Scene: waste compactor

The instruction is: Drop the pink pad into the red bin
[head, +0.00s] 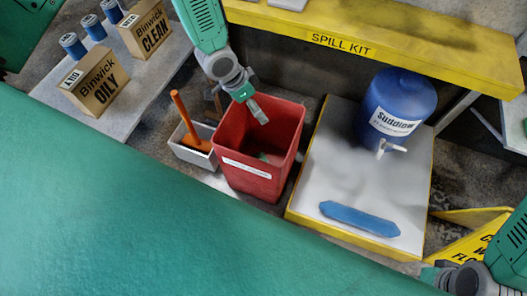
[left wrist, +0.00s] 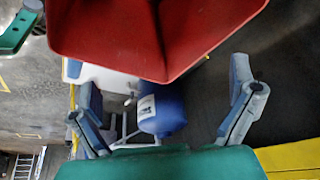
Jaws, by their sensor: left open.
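I see no pink pad in either view. The red bin (head: 232,148) stands on the floor, open at the top, with a white label on its front and something small and greenish inside. Its red wall (left wrist: 150,40) fills the top of the left wrist view. My left gripper (head: 260,112) is over the bin's mouth in the head view. In the left wrist view its two fingers are spread apart with nothing between them. My right arm shows at the bottom right corner, and its fingers cannot be made out.
A white caddy (head: 192,156) with an orange-handled tool stands left of the bin. A white-topped platform (head: 330,165) at the right holds a blue drum (head: 398,95) and a blue pad-like item (head: 360,219). A yellow spill kit shelf (head: 400,40) runs behind. Boxes sit on the left table.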

